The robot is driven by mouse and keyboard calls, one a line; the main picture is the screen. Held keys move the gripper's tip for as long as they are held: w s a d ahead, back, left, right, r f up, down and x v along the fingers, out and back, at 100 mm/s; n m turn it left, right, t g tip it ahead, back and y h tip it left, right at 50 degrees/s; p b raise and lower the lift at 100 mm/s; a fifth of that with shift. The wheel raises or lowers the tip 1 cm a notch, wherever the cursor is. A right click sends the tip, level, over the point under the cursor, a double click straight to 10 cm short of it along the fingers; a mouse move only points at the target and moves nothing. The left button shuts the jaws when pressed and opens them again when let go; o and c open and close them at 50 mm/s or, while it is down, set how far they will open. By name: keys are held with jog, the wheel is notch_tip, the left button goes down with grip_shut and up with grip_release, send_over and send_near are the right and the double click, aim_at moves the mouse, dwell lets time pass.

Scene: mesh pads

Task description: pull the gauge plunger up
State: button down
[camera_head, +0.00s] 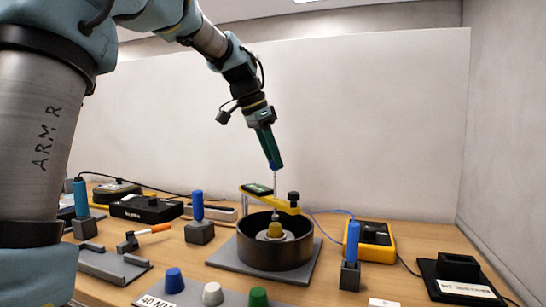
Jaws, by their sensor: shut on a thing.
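The gauge stands at the middle of the table: a yellow bridge arm (272,199) with a dark display (257,188) spans a round black dish (275,250). The thin pale plunger (275,184) rises upright through the bridge. A yellowish piece (275,231) sits under it inside the dish. My gripper (273,166) reaches down from above, slightly tilted, with its long dark green fingers shut on the plunger's top end. The fingers hide that end. I cannot tell whether the plunger's lower tip touches the yellowish piece.
The dish stands on a grey plate (222,253). Blue-handled tools stand upright in grey blocks at its left (198,207) and right (353,240). A yellow meter (374,238) is behind right. Blue, white and green pegs line the front. A pale panel (370,120) closes the back.

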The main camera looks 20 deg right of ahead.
jog(key=c, duration=0.8)
grip_release()
jog(key=shift+r, duration=0.35)
jog(key=shift+c, duration=0.2)
jog(key=o, duration=0.3)
jog(key=shift+f, duration=0.15)
jog(key=v, duration=1.1)
jog(key=shift+s, duration=0.1)
jog(key=shift+f, duration=0.1)
jog(key=w+a+f+n+t+y+p, duration=0.1)
jog(key=w+a+f+n+y+p, duration=0.2)
jog(key=a+f+n, duration=0.9)
jog(key=s+a+f+n+p, duration=0.1)
jog(key=s+a+f, duration=0.3)
jog(key=a+f, duration=0.1)
jog(key=s+a+f+n+p, duration=0.2)
jog(key=s+a+f, duration=0.2)
jog(key=a, duration=0.3)
jog(key=s+a+f+n+y+p, duration=0.1)
jog(key=s+a+f, duration=0.4)
jog(key=a+f, duration=0.1)
jog(key=shift+a+f+t+p, duration=0.3)
jog(key=shift+a+f+p, duration=0.1)
jog(key=shift+f, duration=0.1)
